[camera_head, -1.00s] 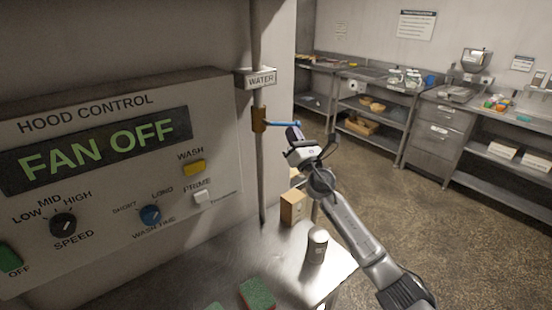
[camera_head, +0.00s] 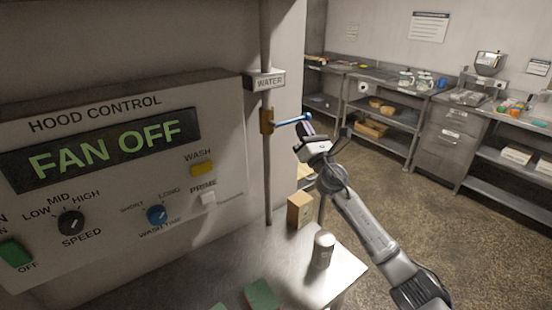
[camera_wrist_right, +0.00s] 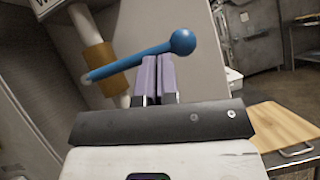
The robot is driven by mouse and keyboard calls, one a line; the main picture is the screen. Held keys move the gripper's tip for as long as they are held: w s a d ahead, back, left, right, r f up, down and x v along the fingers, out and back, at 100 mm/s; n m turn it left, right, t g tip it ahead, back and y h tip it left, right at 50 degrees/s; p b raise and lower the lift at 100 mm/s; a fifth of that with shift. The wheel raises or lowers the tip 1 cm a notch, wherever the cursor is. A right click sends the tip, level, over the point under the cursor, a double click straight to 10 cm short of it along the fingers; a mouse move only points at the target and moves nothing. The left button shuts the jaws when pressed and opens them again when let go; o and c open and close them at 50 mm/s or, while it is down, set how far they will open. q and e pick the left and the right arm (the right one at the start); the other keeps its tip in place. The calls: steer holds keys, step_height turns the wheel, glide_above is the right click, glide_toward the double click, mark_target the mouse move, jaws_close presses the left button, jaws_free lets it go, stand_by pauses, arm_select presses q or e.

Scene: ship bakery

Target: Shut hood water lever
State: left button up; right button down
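The blue water lever (camera_head: 292,120) sticks out to the right from a brass valve (camera_head: 267,121) on a vertical pipe, under a WATER sign (camera_head: 265,80). Its ball end is slightly higher than its valve end. It also shows in the right wrist view (camera_wrist_right: 135,58), crossing just beyond the fingertips. My right gripper (camera_head: 304,126) is just below the ball end. Its purple fingers (camera_wrist_right: 158,62) are together with nothing seen between them. They are at or very near the lever's underside; I cannot tell if they touch. My left gripper is out of view.
The hood control panel (camera_head: 110,170) reads FAN OFF, left of the pipe. Below, a metal table (camera_head: 285,262) holds a small box (camera_head: 300,210), a can (camera_head: 322,250) and green sponges (camera_head: 262,294). Floor on the right is open, with steel counters (camera_head: 385,112) behind.

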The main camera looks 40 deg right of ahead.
stand_by(0.3)
steer(key=s+f+b, duration=0.3)
steer(key=s+f, duration=0.6)
steer(key=shift+f+b, duration=0.2)
steer(key=shift+b, duration=0.15)
stand_by(0.5)
